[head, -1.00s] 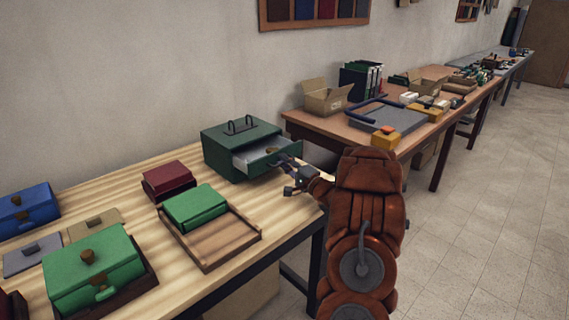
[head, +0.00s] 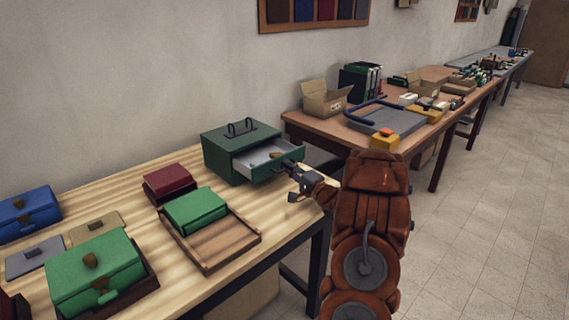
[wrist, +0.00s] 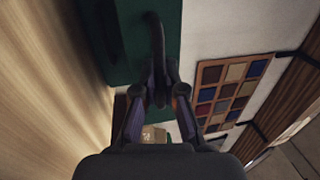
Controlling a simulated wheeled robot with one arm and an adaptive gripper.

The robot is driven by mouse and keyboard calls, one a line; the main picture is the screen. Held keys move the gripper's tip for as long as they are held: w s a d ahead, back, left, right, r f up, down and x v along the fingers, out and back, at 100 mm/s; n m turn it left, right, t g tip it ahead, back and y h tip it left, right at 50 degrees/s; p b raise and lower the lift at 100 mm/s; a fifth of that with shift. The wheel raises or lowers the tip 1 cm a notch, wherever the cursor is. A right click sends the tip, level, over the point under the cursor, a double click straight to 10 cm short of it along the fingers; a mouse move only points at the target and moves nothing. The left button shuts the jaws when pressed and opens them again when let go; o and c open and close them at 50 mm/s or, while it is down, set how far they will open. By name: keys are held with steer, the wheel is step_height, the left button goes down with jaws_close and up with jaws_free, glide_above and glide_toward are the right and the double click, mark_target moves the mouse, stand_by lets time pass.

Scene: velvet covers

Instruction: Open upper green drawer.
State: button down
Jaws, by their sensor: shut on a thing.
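The dark green cabinet (head: 228,140) stands at the far right end of the striped wooden table, with a black handle on its top. Its green drawer (head: 279,166) is pulled out, showing a pale inside and a small brown thing. I see only one drawer. My gripper (head: 291,167) is at the drawer's front. In the wrist view, my gripper (wrist: 160,92) is shut on a dark curved handle (wrist: 156,45) against a green panel. My fingers hide part of the handle.
On the wooden table (head: 130,192) are a dark red box (head: 170,182), a green box on a wooden tray (head: 226,242), a large green box (head: 93,272) and a blue box (head: 28,212). Another table (head: 440,75) with a cardboard box stands behind. Floor at right is clear.

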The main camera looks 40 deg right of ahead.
steer(key=shift+s+p, duration=0.7)
steer(key=shift+s, duration=0.9)
steer(key=c, duration=1.5)
jaws_free()
steer(key=shift+s, duration=0.1)
steer(key=s, duration=0.4)
steer(key=s+f, duration=0.1)
steer(key=s, duration=0.2)
steer(key=s+f, duration=0.1)
steer(key=s, duration=0.3)
steer(key=shift+s+a+f, duration=0.15)
steer(key=shift+s+a, duration=0.05)
steer(key=shift+s, duration=0.1)
